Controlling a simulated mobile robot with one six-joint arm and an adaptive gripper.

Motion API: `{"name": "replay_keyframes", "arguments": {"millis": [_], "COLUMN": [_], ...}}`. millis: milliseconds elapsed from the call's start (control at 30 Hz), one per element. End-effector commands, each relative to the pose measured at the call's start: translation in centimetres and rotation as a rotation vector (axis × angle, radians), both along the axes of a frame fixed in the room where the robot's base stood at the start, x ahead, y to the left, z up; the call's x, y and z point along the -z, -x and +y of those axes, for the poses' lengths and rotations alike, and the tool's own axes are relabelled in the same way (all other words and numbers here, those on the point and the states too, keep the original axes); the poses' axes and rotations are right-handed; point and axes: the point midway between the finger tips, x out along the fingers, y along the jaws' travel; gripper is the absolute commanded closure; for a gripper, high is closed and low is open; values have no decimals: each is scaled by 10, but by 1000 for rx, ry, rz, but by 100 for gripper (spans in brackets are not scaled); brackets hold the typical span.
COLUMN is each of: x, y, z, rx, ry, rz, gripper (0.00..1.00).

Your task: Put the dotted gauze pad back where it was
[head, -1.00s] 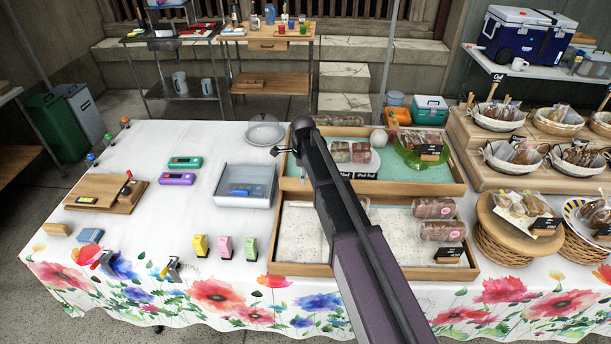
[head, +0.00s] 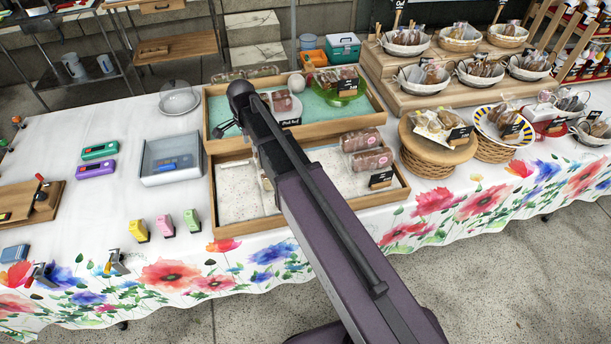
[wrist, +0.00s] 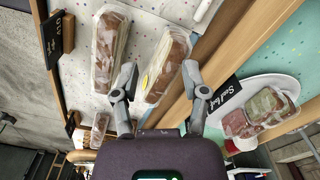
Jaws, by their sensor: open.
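I cannot make out the dotted gauze pad in either view. My gripper (wrist: 158,72) is open and empty in the wrist view, its fingers apart over the speckled white tray. A wrapped brown loaf with a yellow label (wrist: 166,68) shows between the fingers, and another wrapped loaf (wrist: 108,45) lies to the left. I cannot tell whether the fingers touch them. In the head view my gripper (head: 228,129) is over the left part of the wooden trays, and my arm hides part of both.
The back tray (head: 377,99) has a teal dotted lining and holds a plate and wrapped goods. The front tray (head: 240,226) has a speckled lining. A clear-lidded box (head: 150,177) stands to the left. Baskets (head: 408,43) and a round wooden stand (head: 428,153) fill the right.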

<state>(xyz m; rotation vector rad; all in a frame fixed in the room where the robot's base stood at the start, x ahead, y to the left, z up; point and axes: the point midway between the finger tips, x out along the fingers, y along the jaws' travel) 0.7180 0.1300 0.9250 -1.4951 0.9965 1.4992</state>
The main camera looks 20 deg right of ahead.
Motion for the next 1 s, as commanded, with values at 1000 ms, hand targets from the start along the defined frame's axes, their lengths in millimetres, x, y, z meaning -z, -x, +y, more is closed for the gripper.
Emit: {"name": "replay_keyframes", "arguments": {"millis": [1000], "x": [0], "y": [180], "z": [-130], "rx": [-1162], "ry": [-2], "rz": [-2], "gripper": [43]}}
